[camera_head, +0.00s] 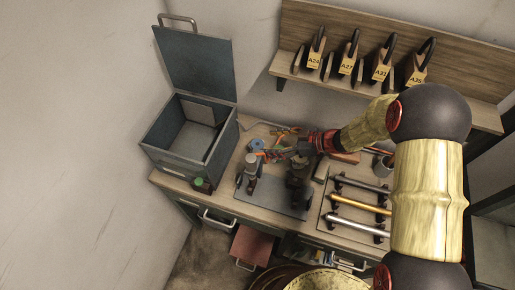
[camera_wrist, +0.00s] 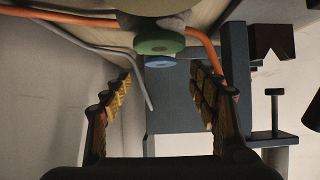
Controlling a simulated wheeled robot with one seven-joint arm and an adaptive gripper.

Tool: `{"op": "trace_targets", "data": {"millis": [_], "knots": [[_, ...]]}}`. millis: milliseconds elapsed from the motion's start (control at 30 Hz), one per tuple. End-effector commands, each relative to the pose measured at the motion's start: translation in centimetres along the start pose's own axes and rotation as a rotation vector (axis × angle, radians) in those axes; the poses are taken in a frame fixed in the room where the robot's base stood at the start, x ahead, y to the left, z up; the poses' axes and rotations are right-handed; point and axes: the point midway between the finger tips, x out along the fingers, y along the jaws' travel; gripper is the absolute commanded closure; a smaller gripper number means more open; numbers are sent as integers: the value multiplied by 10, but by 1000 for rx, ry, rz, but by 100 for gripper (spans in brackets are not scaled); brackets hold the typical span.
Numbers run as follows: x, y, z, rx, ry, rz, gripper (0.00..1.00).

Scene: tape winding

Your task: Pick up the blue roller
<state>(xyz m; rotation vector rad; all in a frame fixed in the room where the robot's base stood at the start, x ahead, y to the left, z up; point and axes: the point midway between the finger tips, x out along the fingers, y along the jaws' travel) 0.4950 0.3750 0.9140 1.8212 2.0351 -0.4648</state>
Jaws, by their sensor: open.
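A small blue roller (camera_head: 256,144) shows on the workbench at the back, left of my gripper. In the wrist view, a blue round part (camera_wrist: 160,62) lies just beyond a green disc (camera_wrist: 160,43), at the top centre. It appears to be the roller, mostly hidden by the disc. My gripper (camera_head: 273,154) reaches in from the right, low over the bench. In the wrist view my gripper (camera_wrist: 163,82) is open, with empty space between its fingers. The blue part lies ahead of the gap, and I see no finger touching it.
An open blue-grey box (camera_head: 180,165) stands left on the bench. A dark plate (camera_head: 280,203) with upright fixtures is in front. A rack (camera_head: 330,220) holding metal bars is at right. Orange and grey hoses (camera_wrist: 205,55) lie near my fingers.

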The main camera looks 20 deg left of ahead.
Motion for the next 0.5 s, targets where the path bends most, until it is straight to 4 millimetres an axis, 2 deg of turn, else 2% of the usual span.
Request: {"op": "trace_targets", "data": {"millis": [300, 500], "knots": [[43, -2, 7, -1, -1, -2, 40], [47, -1, 6, 1, 0, 0, 40]]}}
